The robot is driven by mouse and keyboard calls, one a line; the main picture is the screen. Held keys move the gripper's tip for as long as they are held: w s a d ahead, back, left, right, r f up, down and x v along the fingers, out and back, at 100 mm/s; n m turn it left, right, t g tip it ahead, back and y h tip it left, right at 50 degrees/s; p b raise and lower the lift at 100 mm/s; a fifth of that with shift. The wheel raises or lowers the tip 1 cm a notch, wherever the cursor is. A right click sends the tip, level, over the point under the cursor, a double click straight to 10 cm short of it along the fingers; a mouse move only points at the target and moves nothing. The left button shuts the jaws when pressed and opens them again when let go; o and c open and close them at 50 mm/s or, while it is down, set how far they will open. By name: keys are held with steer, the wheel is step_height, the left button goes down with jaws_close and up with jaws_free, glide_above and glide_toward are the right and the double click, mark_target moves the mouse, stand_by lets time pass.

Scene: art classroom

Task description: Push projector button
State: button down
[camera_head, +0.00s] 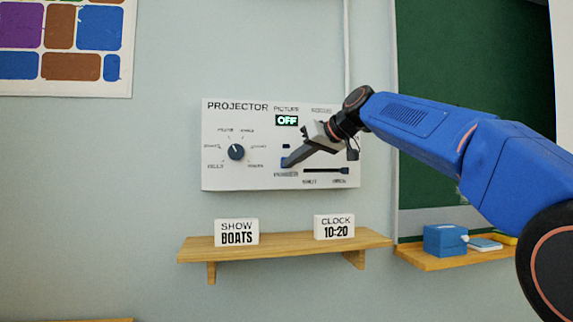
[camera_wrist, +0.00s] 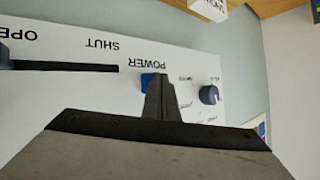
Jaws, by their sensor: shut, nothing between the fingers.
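The white projector panel (camera_head: 222,180) hangs on the wall, with a green-lit display (camera_head: 287,120) reading OFF under the word PICTURE. My gripper (camera_head: 287,163) is shut and empty, its fingertips at the blue button by the POWER label. In the wrist view, which shows the panel upside down, the blue power button (camera_wrist: 147,81) is partly hidden behind my gripper (camera_wrist: 160,78). I cannot tell whether the fingertips touch it. A round dark knob (camera_head: 236,152) with labels around it is on the panel's left. My gripper and wrist hide part of the panel's right side.
A slider slot (camera_head: 322,171) labelled SHUT and OPEN runs right of the button. Below, a wooden shelf (camera_head: 285,246) holds signs reading SHOW BOATS (camera_head: 237,232) and CLOCK 10-20 (camera_head: 334,227). A green board (camera_head: 450,60) with a ledge holding a blue box (camera_head: 445,240) is at right.

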stand_by(0.5)
steer(key=shift+s+d, duration=0.1)
steer(key=shift+s, duration=0.2)
steer(key=s, duration=0.2)
steer(key=s+d, duration=0.1)
steer(key=s, duration=0.2)
steer(key=shift+s+d, duration=0.35)
stand_by(0.4)
steer(key=s+d+f+m+h, duration=0.2)
steer(key=s+d+f, duration=0.8)
steer(key=f, duration=0.6)
steer(key=s+d+f+m+g+h, duration=0.1)
steer(key=s+d+f+m+h, duration=0.2)
steer(key=s+d+f, duration=0.7)
steer(key=s+d+f+m+g+h, duration=0.1)
steer(key=s+d+f+m+h, duration=0.2)
steer(key=s+d+f, duration=0.7)
steer(key=s+f+h, duration=0.1)
steer(key=s+f, duration=0.2)
steer(key=f, duration=0.3)
steer(key=s+f, duration=0.4)
steer(key=f, duration=0.3)
steer(key=shift+d+f+h, duration=0.25)
steer(key=shift+d+h, duration=0.1)
steer(key=shift+h, duration=0.05)
